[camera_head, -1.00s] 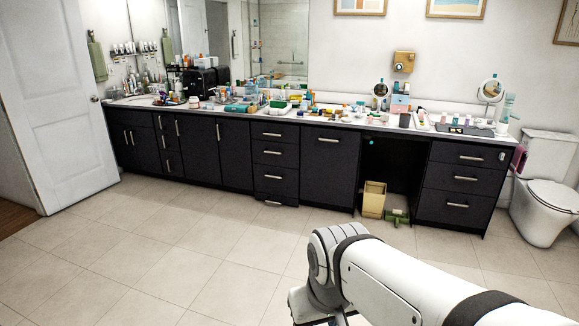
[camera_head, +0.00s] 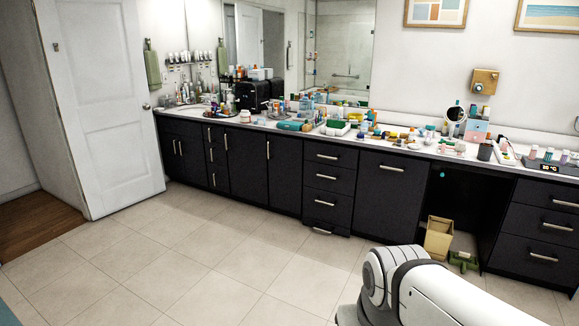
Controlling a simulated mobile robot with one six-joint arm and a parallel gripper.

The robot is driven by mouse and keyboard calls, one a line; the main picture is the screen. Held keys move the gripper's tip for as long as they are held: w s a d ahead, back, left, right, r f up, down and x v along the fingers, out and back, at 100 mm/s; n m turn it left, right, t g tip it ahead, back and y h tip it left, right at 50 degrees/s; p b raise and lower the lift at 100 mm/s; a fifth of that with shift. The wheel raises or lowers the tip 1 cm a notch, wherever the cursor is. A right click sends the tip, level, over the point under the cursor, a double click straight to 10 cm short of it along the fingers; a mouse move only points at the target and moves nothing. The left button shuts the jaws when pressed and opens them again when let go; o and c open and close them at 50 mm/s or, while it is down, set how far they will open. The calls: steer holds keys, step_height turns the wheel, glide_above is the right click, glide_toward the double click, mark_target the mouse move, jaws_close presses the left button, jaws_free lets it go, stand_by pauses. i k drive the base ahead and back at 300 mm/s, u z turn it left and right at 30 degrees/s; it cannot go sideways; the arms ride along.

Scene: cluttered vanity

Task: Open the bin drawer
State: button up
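A tall dark drawer front (camera_head: 393,200) with one horizontal silver handle (camera_head: 391,168) near its top sits in the vanity, between a stack of small drawers and the open knee space. It looks like the bin drawer, and it is shut, flush with the fronts beside it. No label on it can be read. My white arm reaches in from the bottom right, in front of the vanity and well apart from it. My gripper does not show.
The small drawers (camera_head: 328,190) are shut. A tan bin (camera_head: 438,238) and a green object (camera_head: 463,261) stand on the floor by the knee space. The countertop is crowded with bottles and jars. A white door (camera_head: 105,110) stands at left. The tiled floor (camera_head: 200,255) is clear.

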mark_target(391, 188)
steer(key=z, duration=0.15)
steer(key=i, duration=1.75)
steer(key=z, duration=0.6)
steer(key=i, duration=2.25)
steer(key=z, duration=0.35)
